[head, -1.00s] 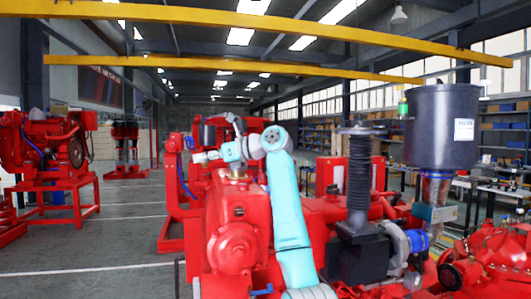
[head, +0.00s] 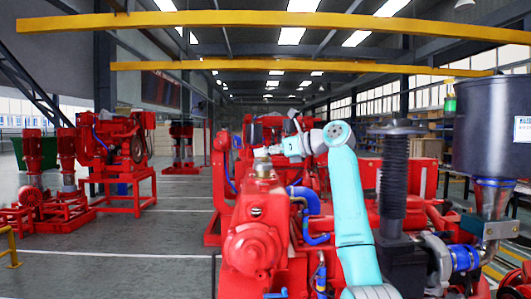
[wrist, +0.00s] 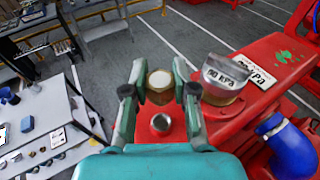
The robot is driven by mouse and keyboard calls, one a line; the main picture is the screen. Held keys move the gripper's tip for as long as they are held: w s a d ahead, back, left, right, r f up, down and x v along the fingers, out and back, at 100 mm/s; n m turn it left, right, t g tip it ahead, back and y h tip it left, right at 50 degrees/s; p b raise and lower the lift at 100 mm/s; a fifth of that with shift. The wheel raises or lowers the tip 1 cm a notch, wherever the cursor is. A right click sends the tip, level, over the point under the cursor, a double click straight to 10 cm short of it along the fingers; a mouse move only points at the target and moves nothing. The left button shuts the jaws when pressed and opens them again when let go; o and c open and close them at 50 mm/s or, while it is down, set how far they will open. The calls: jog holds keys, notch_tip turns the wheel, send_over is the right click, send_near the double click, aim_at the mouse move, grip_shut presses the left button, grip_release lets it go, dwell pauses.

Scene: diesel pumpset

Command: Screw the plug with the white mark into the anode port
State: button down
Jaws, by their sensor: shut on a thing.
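In the wrist view my gripper (wrist: 159,88) is shut on a short round plug (wrist: 160,84) with a pale top and a brass-coloured rim. I cannot tell whether the pale top is the white mark. A small metal ring with a dark opening (wrist: 161,124) sits on the red housing, below the plug in the picture and apart from it; it may be a port. I see no anode label.
A metal cap marked "50 kPa" (wrist: 226,76) stands close right of my gripper. A blue hose (wrist: 288,146) lies farther right. A grey table with small parts (wrist: 50,125) is at the left. A large black canister (head: 490,125) and black ribbed column (head: 393,185) stand right of my arm.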

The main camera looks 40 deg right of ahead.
send_over(264, 189)
jog(key=w+d, duration=0.1)
jog(key=shift+w+f, duration=0.1)
jog(key=shift+f, duration=2.65)
jog(key=shift+d+n+g+y, duration=0.15)
jog(key=shift+n+g+y, duration=0.3)
jog(key=shift+y, duration=0.25)
jog(key=shift+n+g+y, duration=2.15)
jog(key=shift+n+y, duration=0.25)
jog(key=shift+n, duration=0.15)
jog(key=shift+f, duration=1.2)
jog(key=m+t+h, duration=0.1)
jog(key=m+h, duration=0.1)
jog(key=m+t+h, duration=0.3)
jog(key=t+h, duration=0.1)
jog(key=shift+a+f+m, duration=0.1)
jog(key=shift+a+m, duration=0.15)
jog(key=shift+m, duration=0.15)
jog(key=m+t+h, duration=0.1)
jog(key=m+h, duration=0.3)
jog(key=h, duration=0.1)
jog(key=shift+t, duration=0.4)
jog(key=shift+d+m+h, duration=0.1)
jog(key=shift+m+h, duration=1)
jog(key=shift+h, duration=0.4)
